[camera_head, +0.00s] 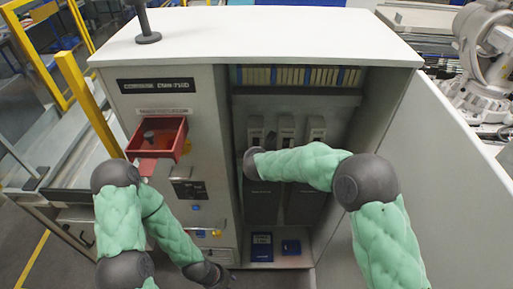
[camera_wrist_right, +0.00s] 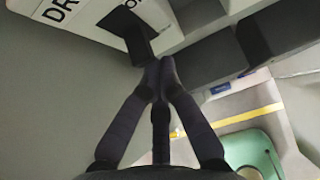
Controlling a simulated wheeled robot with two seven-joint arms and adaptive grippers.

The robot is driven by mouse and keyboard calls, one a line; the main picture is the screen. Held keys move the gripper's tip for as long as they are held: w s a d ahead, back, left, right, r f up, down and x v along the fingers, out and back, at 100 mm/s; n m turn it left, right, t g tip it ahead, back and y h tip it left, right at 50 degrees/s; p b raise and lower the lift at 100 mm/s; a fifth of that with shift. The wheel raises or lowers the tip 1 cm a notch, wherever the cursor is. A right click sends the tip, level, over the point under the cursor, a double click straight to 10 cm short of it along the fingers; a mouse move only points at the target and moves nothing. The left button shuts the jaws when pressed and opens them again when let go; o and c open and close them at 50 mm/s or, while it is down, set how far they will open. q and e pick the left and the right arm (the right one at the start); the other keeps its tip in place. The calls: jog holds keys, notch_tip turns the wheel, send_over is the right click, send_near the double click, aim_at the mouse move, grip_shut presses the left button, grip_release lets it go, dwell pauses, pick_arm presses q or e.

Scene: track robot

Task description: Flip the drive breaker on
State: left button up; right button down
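Three grey breakers sit in a row inside the open cabinet (camera_head: 222,150): left (camera_head: 256,130), middle (camera_head: 286,130) and right (camera_head: 317,130). My right arm reaches across them in the head view, its dark wrist end by the left breaker; its fingers cannot be made out there. In the right wrist view, my right gripper (camera_wrist_right: 161,66) has its fingertips together. They are close to a black breaker handle (camera_wrist_right: 130,32) beside a label starting "DR". I cannot tell whether they touch. My left arm hangs low in front of the cabinet; its fingers cannot be made out.
The cabinet's open door (camera_head: 425,180) stands on the right. A red open box (camera_head: 157,139) is fixed to the left front panel. A dark upright lever (camera_head: 147,30) stands on the white top. Blue items (camera_head: 262,247) lie on the cabinet floor. A yellow rail (camera_head: 88,100) stands at left.

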jog(key=g+p, duration=0.1)
jog(key=p, duration=0.2)
jog(key=shift+r+g+p, duration=0.3)
jog(key=shift+r+p, duration=0.05)
jog(key=shift+p, duration=0.05)
jog(key=shift+r, duration=0.1)
jog(key=shift+r+p, duration=0.7)
jog(key=shift+r, duration=0.05)
